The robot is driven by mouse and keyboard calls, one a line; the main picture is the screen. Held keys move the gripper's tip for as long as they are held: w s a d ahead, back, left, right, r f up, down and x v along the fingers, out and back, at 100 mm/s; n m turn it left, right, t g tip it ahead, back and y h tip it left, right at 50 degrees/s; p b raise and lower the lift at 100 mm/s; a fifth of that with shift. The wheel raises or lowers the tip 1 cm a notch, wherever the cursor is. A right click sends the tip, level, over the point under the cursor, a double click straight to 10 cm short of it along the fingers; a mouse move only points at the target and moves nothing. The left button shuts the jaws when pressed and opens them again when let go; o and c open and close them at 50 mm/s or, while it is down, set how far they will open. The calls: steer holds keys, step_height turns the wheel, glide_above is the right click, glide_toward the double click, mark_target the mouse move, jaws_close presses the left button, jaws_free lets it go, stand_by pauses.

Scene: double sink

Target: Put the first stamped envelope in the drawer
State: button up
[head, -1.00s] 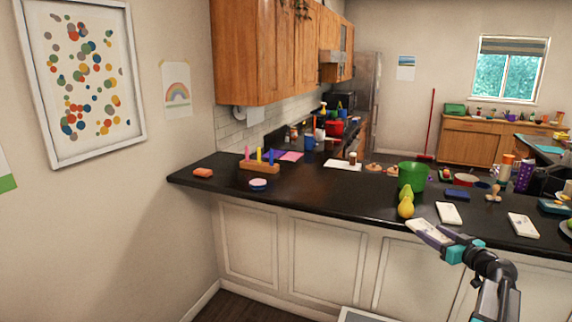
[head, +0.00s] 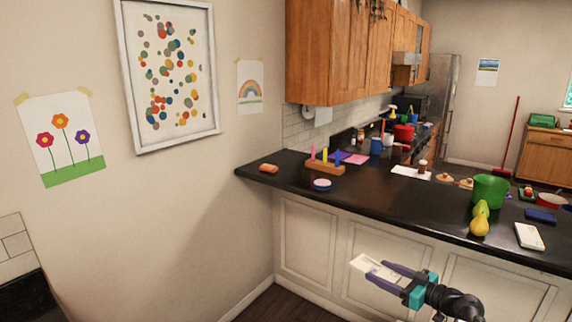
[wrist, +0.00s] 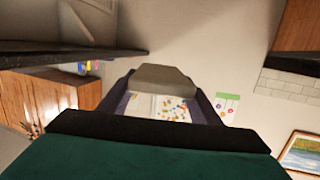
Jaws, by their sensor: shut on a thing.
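My gripper (head: 386,272) is shut on a white envelope (head: 366,265) with a small printed mark. It holds the envelope in the air in front of the counter's pale panels, clear of the black top. Another white envelope (head: 529,236) lies flat on the counter near its front edge, right of the pears. In the wrist view, my gripper's fingers (wrist: 162,100) frame a greyish piece that I cannot clearly identify as the envelope. I cannot make out an open drawer in either view.
The black counter (head: 400,205) carries a green bucket (head: 490,190), pears (head: 480,222), a wooden peg block (head: 325,167), a small bowl (head: 322,184) and a sponge (head: 268,168). Wooden cabinets (head: 335,55) hang above. Open space lies before the left wall.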

steer(key=s+a+f+n+g+y, duration=0.1)
steer(key=s+a+n+g, duration=0.1)
steer(key=a, duration=0.5)
steer(key=s+a+f+n+g+y, duration=0.1)
steer(key=s+a+y, duration=0.1)
steer(key=a, duration=0.4)
step_height(320, 180, down, 10)
steer(key=b, duration=1)
steer(key=shift+w+r, duration=0.2)
steer(key=shift+w, duration=0.05)
steer(key=shift+d, duration=0.15)
